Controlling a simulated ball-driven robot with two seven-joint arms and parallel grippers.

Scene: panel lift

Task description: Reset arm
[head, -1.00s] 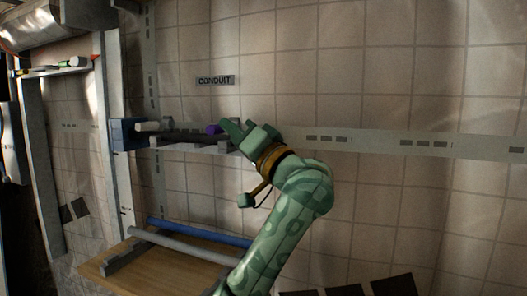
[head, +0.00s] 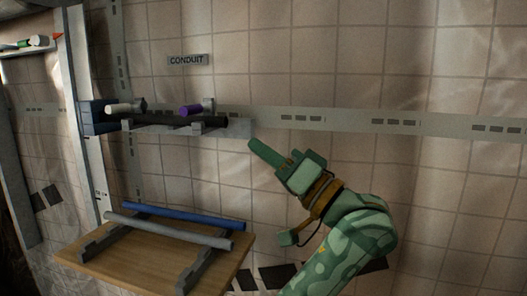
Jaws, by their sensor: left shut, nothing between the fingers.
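My left gripper (head: 268,150) is green, shut and empty. It is in the middle of the head view, its fingers pointing up and left, in front of the tiled wall. Its fingertips appear just right of the wall shelf (head: 240,129), with a visible gap to the purple-ended piece (head: 190,110). My green, camouflage-patterned arm runs down to the bottom edge. My right gripper is not in view.
The wall shelf under the CONDUIT sign (head: 187,60) holds a dark bar (head: 165,121) and a white-ended piece (head: 122,108). Below, a wooden table (head: 130,266) carries a blue tube (head: 185,217) and a grey tube (head: 165,230) on dark rests.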

